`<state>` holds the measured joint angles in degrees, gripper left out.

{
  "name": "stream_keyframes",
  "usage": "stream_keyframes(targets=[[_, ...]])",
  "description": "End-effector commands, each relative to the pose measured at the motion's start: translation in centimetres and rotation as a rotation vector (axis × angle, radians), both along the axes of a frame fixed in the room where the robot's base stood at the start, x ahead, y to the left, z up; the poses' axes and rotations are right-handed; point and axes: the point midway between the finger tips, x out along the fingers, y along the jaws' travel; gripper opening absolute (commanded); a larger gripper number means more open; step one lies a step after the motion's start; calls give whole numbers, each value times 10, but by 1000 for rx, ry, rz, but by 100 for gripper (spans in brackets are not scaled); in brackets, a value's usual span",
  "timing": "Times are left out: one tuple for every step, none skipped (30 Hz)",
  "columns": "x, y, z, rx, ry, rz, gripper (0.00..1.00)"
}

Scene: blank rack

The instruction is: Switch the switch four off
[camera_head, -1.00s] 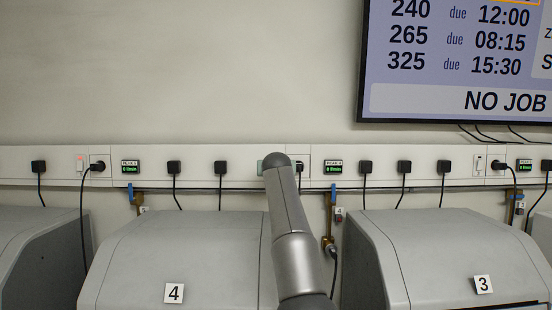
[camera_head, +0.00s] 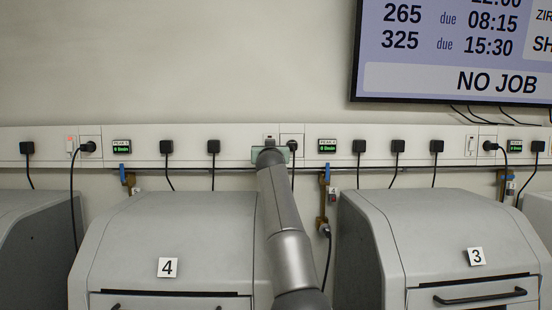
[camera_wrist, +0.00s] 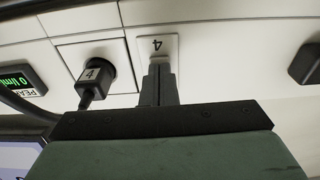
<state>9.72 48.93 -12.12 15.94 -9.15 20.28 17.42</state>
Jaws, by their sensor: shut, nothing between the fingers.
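Switch four's white plate (camera_wrist: 155,46), marked with a 4 that appears upside down, is on the wall rail in the wrist view. My gripper (camera_wrist: 158,72) is shut and empty, its fingertips over the lower part of this plate. They hide the switch's rocker, and I cannot tell whether they touch it. In the head view the top of the switch plate (camera_head: 270,137) shows above my gripper with a small dark reddish mark. My gripper's fingers are hidden there behind its greenish body (camera_head: 271,152).
A black plug (camera_wrist: 95,80) labelled 4 sits beside the switch. A green display (camera_head: 327,145) and several black plugs line the rail. Grey machine 4 (camera_head: 175,235) and machine 3 (camera_head: 440,225) stand below. A large screen (camera_head: 455,50) hangs at upper right.

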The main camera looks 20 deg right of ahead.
Motion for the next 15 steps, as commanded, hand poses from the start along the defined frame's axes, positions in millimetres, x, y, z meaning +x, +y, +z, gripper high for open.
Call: stream_keyframes(targets=[[-1, -1, 6, -2, -3, -1, 0], [-1, -1, 6, -1, -4, -1, 0], [-1, -2, 6, -1, -4, -1, 0], [-1, -1, 6, -2, -5, -1, 0], [-1, -1, 6, -2, -5, -1, 0], [-2, -1, 6, -2, -6, -1, 0], [-3, -1, 6, -1, -7, -1, 0], [-4, 0, 5, -1, -7, -1, 0], [-6, 0, 4, -2, -8, -1, 0], [-9, 1, 4, -2, -9, -1, 0], [-11, 2, 3, -1, -9, -1, 0], [-15, 3, 0, -1, -8, -1, 0], [-18, 5, -1, 0, -7, -1, 0], [-22, 6, -2, 0, -7, -1, 0], [-27, 8, -4, 0, -5, -1, 0]])
